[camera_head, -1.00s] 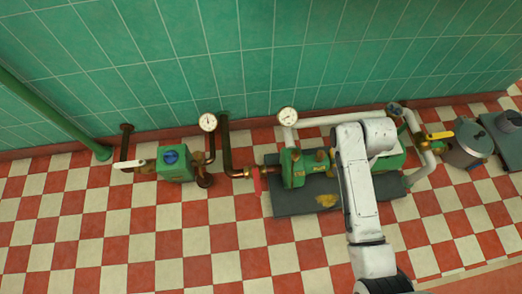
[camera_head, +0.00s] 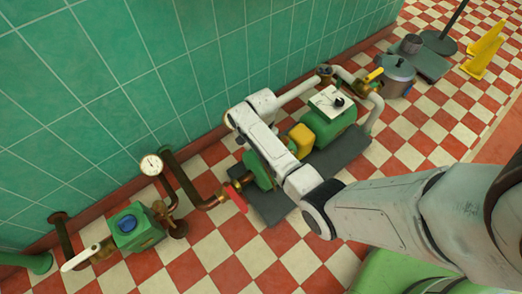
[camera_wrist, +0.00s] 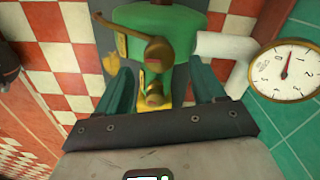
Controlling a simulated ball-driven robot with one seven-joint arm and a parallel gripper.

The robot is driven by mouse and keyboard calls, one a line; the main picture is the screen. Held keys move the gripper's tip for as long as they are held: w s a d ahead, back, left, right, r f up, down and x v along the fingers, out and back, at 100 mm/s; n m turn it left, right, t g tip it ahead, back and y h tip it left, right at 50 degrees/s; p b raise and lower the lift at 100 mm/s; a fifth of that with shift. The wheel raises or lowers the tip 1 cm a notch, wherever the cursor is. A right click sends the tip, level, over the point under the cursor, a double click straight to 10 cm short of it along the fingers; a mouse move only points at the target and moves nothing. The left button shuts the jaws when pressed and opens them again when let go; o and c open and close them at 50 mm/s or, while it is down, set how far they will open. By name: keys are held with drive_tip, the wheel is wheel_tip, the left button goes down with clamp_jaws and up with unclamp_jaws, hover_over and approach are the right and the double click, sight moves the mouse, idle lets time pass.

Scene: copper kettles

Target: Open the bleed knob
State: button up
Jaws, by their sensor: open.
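The green pump body (camera_head: 258,172) stands on a dark grey base plate, partly covered by my arm in the head view. In the wrist view the pump's green casing (camera_wrist: 185,20) carries a larger brass fitting (camera_wrist: 150,50) and a smaller brass knob (camera_wrist: 153,92) below it. I cannot tell for sure which is the bleed knob. My gripper (camera_wrist: 164,84) is open, its two dark green fingers apart on either side of the small knob in the picture. Contact with it does not show. In the head view the gripper is hidden behind my arm.
A white pressure gauge (camera_wrist: 284,72) and pale pipe (camera_wrist: 222,50) sit close on the right in the wrist view. The green tiled wall (camera_head: 150,70) stands behind.

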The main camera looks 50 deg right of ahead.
drive_tip(key=shift+f+b, duration=0.55)
drive_tip(key=shift+f, duration=1.15)
drive_tip(key=shift+c, duration=0.5)
drive_tip(key=c, duration=1)
drive_tip(key=shift+o, duration=0.2)
